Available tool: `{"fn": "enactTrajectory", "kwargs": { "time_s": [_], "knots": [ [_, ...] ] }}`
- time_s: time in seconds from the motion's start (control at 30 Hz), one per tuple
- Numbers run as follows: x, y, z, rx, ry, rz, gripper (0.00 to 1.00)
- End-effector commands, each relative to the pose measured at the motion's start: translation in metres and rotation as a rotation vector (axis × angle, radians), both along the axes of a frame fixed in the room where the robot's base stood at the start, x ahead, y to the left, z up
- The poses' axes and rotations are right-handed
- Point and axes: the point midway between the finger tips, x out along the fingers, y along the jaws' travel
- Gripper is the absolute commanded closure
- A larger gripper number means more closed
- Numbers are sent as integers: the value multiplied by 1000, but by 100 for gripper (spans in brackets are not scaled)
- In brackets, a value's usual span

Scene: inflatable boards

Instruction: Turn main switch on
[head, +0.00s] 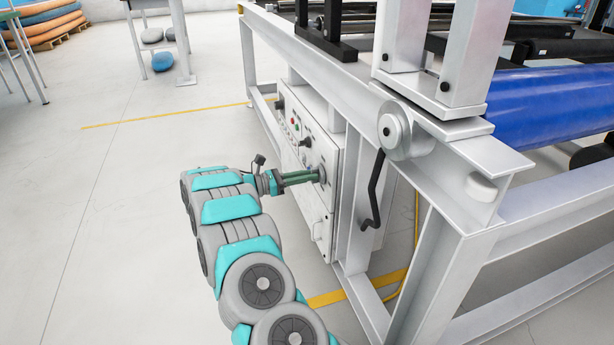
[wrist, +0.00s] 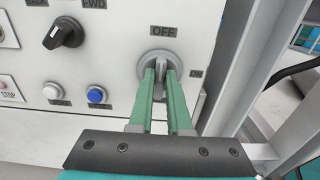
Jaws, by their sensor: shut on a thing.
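The main switch (wrist: 160,68) is a round grey rotary knob on the white control panel. In the wrist view its handle stands upright, under a label reading OFF, with another label, too small to read surely, at its right. My gripper (wrist: 161,74) has two green fingers, which are shut on the knob's handle from both sides. In the head view my gripper (head: 318,175) reaches from the left to the white control box (head: 318,200) on the machine frame. The fingertips partly hide the knob there.
In the wrist view a black selector knob (wrist: 67,32), a blue button (wrist: 97,95) and a white button (wrist: 52,91) sit left of the switch. A grey frame post (wrist: 245,75) stands close at right. In the head view a black crank handle (head: 373,190) hangs right of the box; open floor lies left.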

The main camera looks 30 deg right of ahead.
Motion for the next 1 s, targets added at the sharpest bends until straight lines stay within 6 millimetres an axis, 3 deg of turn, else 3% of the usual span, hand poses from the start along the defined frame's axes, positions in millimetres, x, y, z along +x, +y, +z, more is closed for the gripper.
{"fn": "enactTrajectory", "kwargs": {
  "time_s": [0.37, 1.0],
  "knots": [
    [-1, -1, 1, -24, -85, -1, 100],
    [-4, 0, -4, -165, -633, -2, 100]
  ]
}}
